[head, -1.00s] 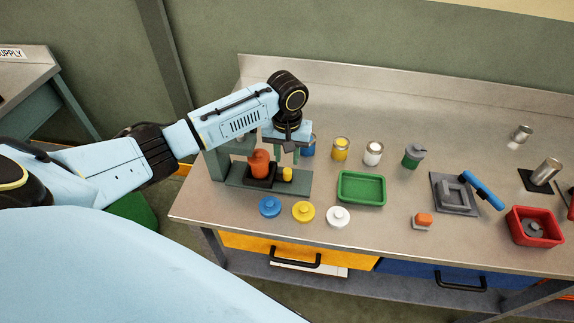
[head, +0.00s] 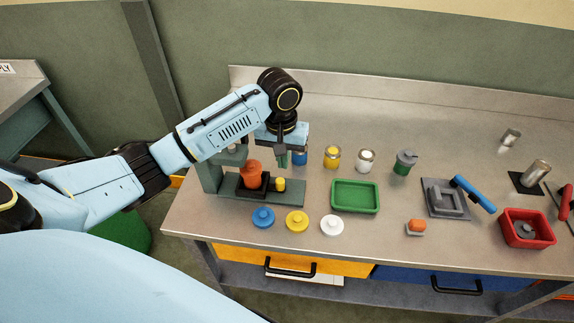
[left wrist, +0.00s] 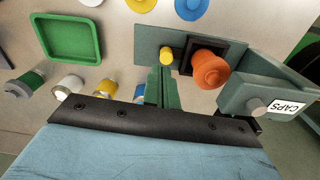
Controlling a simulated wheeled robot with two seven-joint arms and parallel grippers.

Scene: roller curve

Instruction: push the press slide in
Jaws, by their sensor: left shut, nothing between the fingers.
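The grey-green press (head: 240,198) stands at the bench's left end, with a flat base and an upright frame. On the base is a black square block (head: 244,193), apparently the slide, with an orange knobbed piece (head: 251,175) on it and a small yellow knob (head: 281,184) at its right. In the left wrist view, the yellow knob (left wrist: 166,55) and orange piece (left wrist: 208,72) show beyond my fingers. My left gripper (head: 283,161) is shut and empty, pointing down, close to the yellow knob; I cannot tell whether it touches. My right gripper is not in view.
Blue, yellow and white caps (head: 297,221) lie in front of the press. A green tray (head: 355,209) is to its right. Several cans (head: 332,157) stand behind. A red bin (head: 526,243) and grey fixture (head: 438,210) are farther right. Bench between them is partly clear.

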